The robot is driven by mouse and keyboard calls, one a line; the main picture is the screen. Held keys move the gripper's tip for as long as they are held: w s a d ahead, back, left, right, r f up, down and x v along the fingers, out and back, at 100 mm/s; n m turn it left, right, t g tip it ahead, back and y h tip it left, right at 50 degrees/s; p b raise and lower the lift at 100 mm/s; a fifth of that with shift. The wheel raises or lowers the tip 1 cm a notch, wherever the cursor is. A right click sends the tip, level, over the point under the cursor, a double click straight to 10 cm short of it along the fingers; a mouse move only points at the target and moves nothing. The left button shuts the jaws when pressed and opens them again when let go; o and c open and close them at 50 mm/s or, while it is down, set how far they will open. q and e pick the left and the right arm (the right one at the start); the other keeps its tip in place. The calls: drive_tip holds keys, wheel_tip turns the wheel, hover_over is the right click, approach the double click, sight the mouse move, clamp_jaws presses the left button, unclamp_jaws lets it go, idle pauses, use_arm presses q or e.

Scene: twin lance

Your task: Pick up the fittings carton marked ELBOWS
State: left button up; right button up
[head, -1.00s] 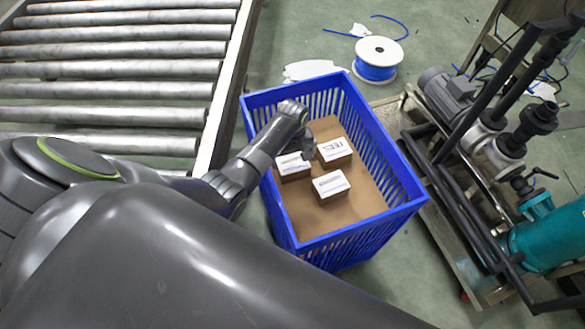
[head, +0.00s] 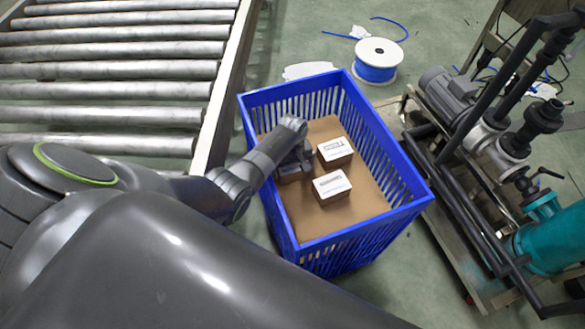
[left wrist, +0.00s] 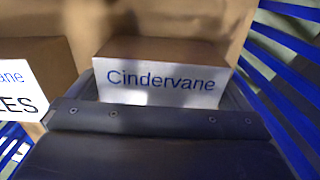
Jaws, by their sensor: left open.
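Three small brown cartons with white labels sit in a blue crate (head: 345,243). The back carton (head: 337,160) seems to read TEES; the front carton (head: 333,192) has a label too small to read. The left carton (head: 290,176) is mostly hidden under my left gripper (head: 297,168). In the left wrist view this carton (left wrist: 160,52) shows "Cindervane"; its lower label is hidden by the gripper, so I cannot tell whether it reads ELBOWS. My left gripper is open, its jaws close about this carton. Another carton (left wrist: 30,65) at left shows "ES". My right gripper is not in view.
The crate's slatted walls rise around the cartons; brown crate floor is bare at the front right. A roller conveyor (head: 110,90) stands left of the crate. A pump set on a frame (head: 480,150) stands right. A blue cable reel (head: 376,60) lies behind.

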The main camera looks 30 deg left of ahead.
use_arm(q)
drive_tip(key=c, duration=0.9)
drive_tip(key=shift+r, duration=0.15)
